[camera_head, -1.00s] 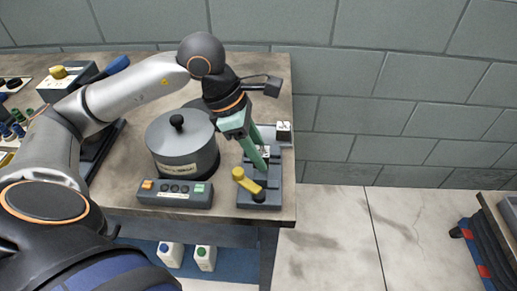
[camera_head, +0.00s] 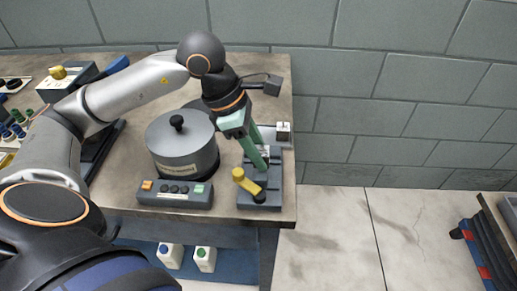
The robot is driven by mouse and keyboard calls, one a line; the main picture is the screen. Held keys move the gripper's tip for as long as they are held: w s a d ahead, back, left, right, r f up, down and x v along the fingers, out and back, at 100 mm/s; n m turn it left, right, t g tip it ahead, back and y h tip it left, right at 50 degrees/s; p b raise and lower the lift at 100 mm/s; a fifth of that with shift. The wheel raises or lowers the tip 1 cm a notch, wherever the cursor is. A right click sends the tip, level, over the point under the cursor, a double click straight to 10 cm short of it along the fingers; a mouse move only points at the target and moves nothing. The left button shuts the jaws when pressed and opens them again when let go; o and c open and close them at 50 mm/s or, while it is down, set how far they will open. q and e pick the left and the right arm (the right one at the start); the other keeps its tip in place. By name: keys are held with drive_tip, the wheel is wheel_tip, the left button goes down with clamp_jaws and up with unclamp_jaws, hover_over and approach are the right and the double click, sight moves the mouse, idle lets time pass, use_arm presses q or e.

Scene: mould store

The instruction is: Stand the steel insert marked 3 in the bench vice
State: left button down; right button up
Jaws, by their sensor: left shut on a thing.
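The bench vice (camera_head: 272,198) is a dark grey block with a yellow handle (camera_head: 245,181), at the front right corner of the bench. My left gripper (camera_head: 263,160) reaches down over the vice with its green fingers shut. The steel insert (camera_head: 266,150) is a small pale piece between the fingertips, mostly hidden by them. Its mark cannot be read, and I cannot tell whether it touches the vice jaws. Another small steel block (camera_head: 283,131) sits just behind the vice at the bench's right edge. My right gripper is not in view.
A round grey pot (camera_head: 183,150) with a black knob stands left of the vice. A control box (camera_head: 175,194) with buttons sits in front of it. The bench (camera_head: 140,120) ends just right of the vice. Bottles (camera_head: 205,259) stand on the shelf below.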

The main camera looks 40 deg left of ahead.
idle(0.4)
use_arm(q)
unclamp_jaws()
idle(0.5)
drive_tip(key=shift+r+p, duration=2.7)
drive_tip(key=shift+r, duration=1.1)
